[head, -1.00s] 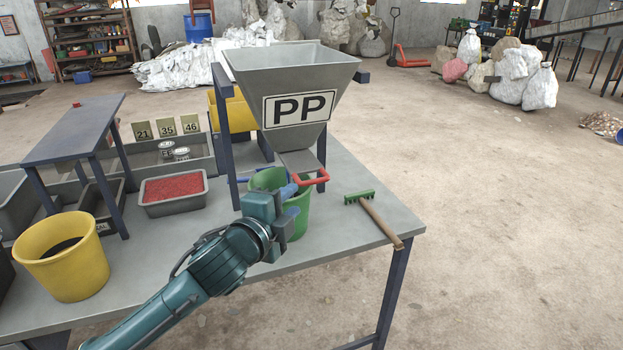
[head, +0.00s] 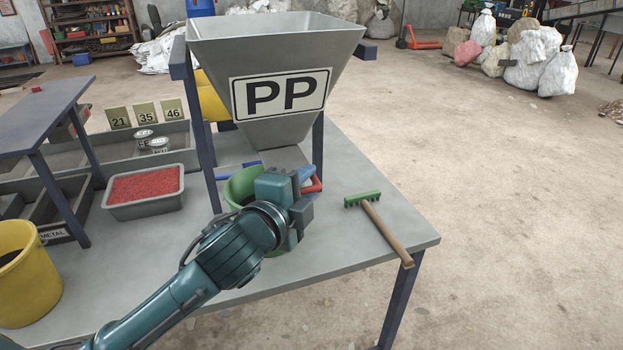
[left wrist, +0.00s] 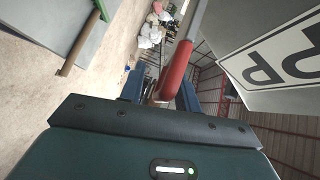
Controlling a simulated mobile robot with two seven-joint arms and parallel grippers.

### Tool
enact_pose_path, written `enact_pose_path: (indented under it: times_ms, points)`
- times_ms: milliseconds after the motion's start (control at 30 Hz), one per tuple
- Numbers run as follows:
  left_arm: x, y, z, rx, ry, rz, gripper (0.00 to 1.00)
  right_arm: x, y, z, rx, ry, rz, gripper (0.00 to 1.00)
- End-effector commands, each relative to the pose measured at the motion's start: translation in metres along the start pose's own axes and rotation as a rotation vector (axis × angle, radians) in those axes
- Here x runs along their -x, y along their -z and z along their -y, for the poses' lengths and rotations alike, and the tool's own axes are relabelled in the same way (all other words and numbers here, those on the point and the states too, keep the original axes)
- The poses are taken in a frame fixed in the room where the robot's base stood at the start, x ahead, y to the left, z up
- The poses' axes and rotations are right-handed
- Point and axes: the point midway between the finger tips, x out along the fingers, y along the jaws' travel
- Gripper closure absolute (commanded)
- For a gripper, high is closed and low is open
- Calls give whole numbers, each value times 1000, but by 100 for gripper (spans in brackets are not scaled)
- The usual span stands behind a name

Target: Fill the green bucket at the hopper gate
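The green bucket (head: 238,188) stands on the table under the grey hopper (head: 275,75) marked PP. My left arm hides much of the bucket, and I cannot see what is in it. The red gate handle (head: 314,185) shows just right of my left gripper (head: 303,183). In the left wrist view the red handle (left wrist: 174,75) reaches between the blue fingers of the left gripper (left wrist: 160,92). The fingers stand apart, with a gap beside the handle at the left finger. The gate plate is hidden. My right gripper is not in view.
A green rake (head: 378,225) lies near the table's right edge. A grey tray of red granules (head: 145,203) and a yellow bucket (head: 28,285) stand to the left. Dark hopper posts (head: 205,150) flank the bucket. The table front is clear.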

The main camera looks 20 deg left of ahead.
Motion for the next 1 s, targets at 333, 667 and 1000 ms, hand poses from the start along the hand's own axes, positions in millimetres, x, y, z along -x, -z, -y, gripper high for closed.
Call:
enact_pose_path:
  times_ms: [333,667,1000]
  points:
    - [1,1,0,0,0,0,67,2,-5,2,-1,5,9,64]
    - [1,1,-2,0,-3,0,94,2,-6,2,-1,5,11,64]
    - [0,0,-4,1,-11,1,100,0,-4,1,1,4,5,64]
